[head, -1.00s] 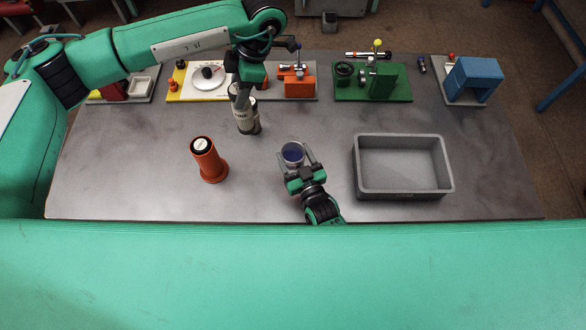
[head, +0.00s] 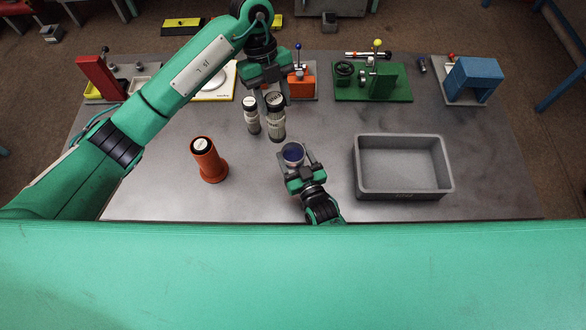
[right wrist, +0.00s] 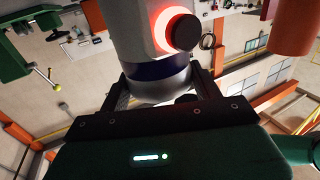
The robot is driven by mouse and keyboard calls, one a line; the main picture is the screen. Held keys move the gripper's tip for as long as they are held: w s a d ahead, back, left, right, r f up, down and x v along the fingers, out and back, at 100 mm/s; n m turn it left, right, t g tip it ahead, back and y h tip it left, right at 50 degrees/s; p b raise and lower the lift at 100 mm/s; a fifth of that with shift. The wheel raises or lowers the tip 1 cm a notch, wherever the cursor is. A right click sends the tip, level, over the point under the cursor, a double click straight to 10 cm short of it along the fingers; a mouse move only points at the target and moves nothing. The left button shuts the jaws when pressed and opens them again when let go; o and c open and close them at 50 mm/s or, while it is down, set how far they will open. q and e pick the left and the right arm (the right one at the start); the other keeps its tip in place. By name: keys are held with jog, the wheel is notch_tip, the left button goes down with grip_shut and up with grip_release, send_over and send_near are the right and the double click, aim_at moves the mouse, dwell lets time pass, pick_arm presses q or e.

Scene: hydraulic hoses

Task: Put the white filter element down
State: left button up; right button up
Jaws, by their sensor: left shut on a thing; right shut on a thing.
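My left gripper (head: 272,95) is shut on a whitish ribbed cylinder with a dark top band, the white filter element (head: 276,124). It hangs upright below the fingers; whether its bottom touches the table is unclear. My right gripper (head: 302,168) is near the front edge, shut on a round grey piece with a dark blue inside (head: 292,153). In the right wrist view, this grey piece with a blue band (right wrist: 158,78) sits between the fingers.
An orange cylinder (head: 209,162) with a white top stands at left. An empty grey bin (head: 403,191) is at right. Fixtures line the back edge, including a green one (head: 385,84) and a blue one (head: 476,80). The table is bare between the orange cylinder and my right gripper.

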aim_at(274, 119)
pick_arm(q)
jog(key=n, duration=0.1)
jog(key=d+n+h, duration=0.1)
jog(key=n, duration=0.1)
jog(key=d+n+t, duration=0.1)
jog(key=n, duration=0.1)
jog(key=shift+s+f+h, duration=0.1)
jog(key=shift+s+h, duration=0.2)
jog(key=shift+s, duration=0.05)
jog(key=n, duration=0.1)
jog(key=d+n+t, duration=0.1)
jog(key=n, duration=0.1)
jog(key=d+n+t, duration=0.1)
jog(key=shift+s+f+h, duration=0.1)
jog(key=shift+s+h, duration=0.15)
jog(key=shift+h, duration=0.05)
jog(key=shift+n, duration=0.3)
notch_tip(274, 119, down, 18)
jog(key=shift+f, duration=0.1)
jog(key=o, duration=1.3)
jog(key=shift+c, duration=0.2)
jog(key=v, duration=1.2)
